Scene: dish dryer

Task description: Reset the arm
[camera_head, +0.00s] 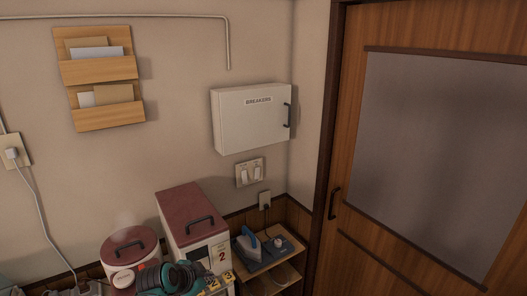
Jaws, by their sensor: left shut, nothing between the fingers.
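My left gripper (88,289) shows only in part, as a grey shape at the bottom left edge of the head view. It is shut and empty, left of and below the round red-lidded pot. The rest of its arm is mostly cut off by the frame's lower edge. My right gripper is out of view.
A round pot (131,252) and a red-topped box (193,219) stand against the wall. A dark and teal object (168,279) lies in front of them. An iron (250,242) sits on a low shelf. A breaker box (248,120) and a wooden door (349,150) are further up.

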